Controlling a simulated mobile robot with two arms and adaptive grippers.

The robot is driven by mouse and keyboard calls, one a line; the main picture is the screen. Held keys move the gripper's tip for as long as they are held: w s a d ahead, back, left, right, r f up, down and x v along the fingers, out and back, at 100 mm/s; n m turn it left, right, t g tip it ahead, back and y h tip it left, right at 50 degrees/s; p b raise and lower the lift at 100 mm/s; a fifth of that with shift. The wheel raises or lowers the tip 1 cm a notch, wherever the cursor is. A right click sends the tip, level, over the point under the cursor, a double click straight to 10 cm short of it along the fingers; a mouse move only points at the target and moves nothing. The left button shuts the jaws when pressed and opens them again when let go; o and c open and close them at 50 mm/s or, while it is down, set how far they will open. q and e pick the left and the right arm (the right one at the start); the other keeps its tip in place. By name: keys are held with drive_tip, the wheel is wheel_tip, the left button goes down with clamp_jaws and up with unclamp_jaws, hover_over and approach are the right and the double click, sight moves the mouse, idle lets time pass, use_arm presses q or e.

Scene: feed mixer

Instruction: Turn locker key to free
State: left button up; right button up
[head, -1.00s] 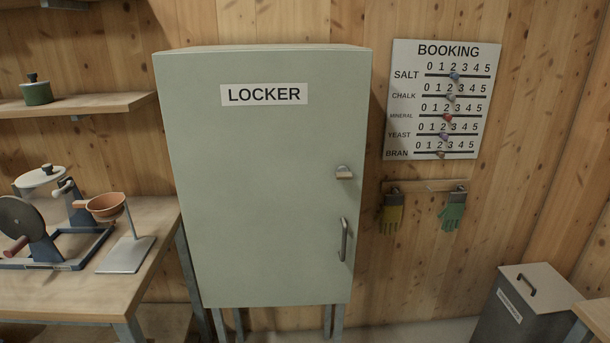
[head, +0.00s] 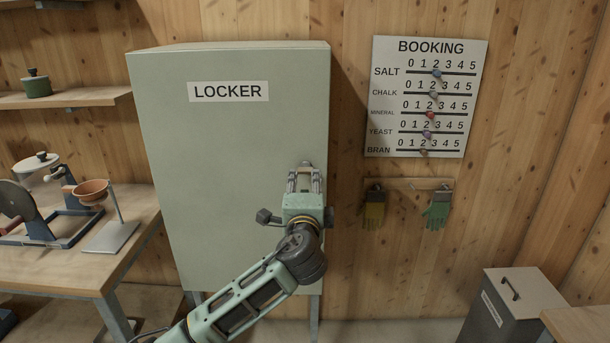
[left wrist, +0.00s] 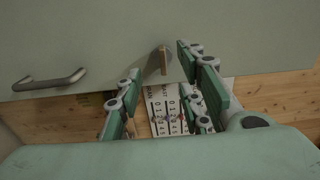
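The pale green locker (head: 225,170) stands closed against the wooden wall. Its key (left wrist: 163,62), a small flat brown tab in a grey round mount, sticks out of the door in the left wrist view. In the head view my gripper mostly covers the key. My left gripper (head: 305,178) is at the door's right side, in front of the key. In the left wrist view its fingers (left wrist: 165,90) are spread, with the key between and just beyond their tips. No finger visibly touches it. The door handle (left wrist: 50,80) shows only in the left wrist view. My right gripper is not in view.
A booking board (head: 425,97) with sliders hangs right of the locker, above gloves (head: 437,210) on a rack. A workbench (head: 75,260) with a funnel stand (head: 112,235) is at left. A grey bin (head: 512,305) stands lower right.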

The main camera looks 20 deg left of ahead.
sight(306, 173)
use_arm(q)
drive_tip(key=shift+p+x, duration=0.4)
drive_tip(key=shift+x, duration=2.7)
drive_tip(key=shift+f, duration=0.1)
drive_tip(key=shift+d, duration=0.1)
clamp_jaws()
